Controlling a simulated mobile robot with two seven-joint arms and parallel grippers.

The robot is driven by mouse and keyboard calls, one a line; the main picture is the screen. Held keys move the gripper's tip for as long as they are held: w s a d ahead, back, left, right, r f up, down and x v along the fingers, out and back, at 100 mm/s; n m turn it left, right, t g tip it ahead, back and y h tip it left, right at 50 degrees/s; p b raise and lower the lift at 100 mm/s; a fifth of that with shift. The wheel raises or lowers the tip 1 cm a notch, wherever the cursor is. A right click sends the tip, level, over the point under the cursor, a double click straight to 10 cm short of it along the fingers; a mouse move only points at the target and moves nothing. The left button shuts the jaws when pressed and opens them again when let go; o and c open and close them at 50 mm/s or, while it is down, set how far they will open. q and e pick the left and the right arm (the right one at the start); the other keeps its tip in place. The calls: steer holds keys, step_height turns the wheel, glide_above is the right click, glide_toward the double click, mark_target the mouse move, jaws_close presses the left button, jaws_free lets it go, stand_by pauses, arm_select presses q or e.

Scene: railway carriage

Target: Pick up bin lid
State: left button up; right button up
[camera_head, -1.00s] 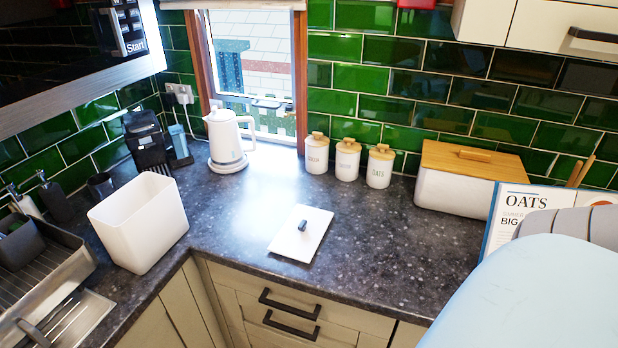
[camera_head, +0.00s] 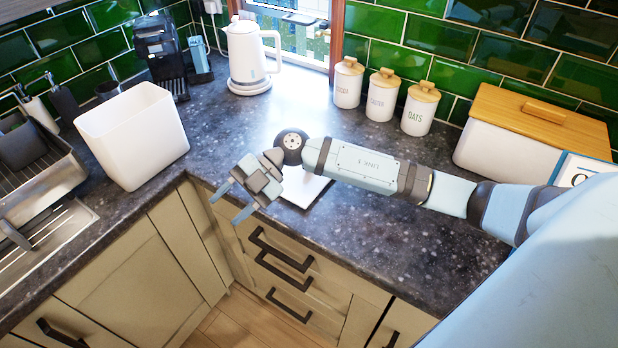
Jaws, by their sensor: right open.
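The bin lid (camera_head: 304,190) is a flat white square lying on the dark counter. In the head view my right forearm and wrist cover most of it, and its handle is hidden. My right gripper (camera_head: 226,207) is in front and to the left of the lid, over the counter's front edge. Its two fingers are apart and empty, pointing down and left. The white open bin (camera_head: 135,140) stands upright on the counter to the left of the gripper. My left gripper is not in view.
A white kettle (camera_head: 247,58) and a black coffee machine (camera_head: 160,52) stand at the back. Three white canisters (camera_head: 379,97) and a wooden-topped bread box (camera_head: 520,140) line the right wall. Drawers (camera_head: 290,265) lie below the counter edge.

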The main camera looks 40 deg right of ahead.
steer(key=w+d+r+m+t+h+b, duration=0.1)
steer(key=w+d+m+h, duration=0.15)
steer(key=d+h, duration=0.4)
steer(key=w+d+r+m+h+b, duration=0.1)
steer(key=w+d+h, duration=0.25)
steer(key=d, duration=0.55)
steer(key=w+d+r+m+t+h+b, duration=0.1)
steer(key=w+d+m+h, duration=0.2)
steer(key=d, duration=0.5)
steer(key=shift+n+h, duration=0.5)
steer(key=shift+n, duration=0.15)
step_height(320, 180, down, 8)
steer(key=shift+w+d+f, duration=0.1)
steer(key=f, duration=0.3)
steer(key=f+p, duration=0.1)
steer(key=shift+w+d+f, duration=0.25)
steer(key=shift+d+f, duration=0.1)
steer(key=shift+f, duration=0.3)
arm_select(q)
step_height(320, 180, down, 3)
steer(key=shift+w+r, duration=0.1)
arm_select(e)
steer(key=shift+c, duration=0.5)
jaws_close()
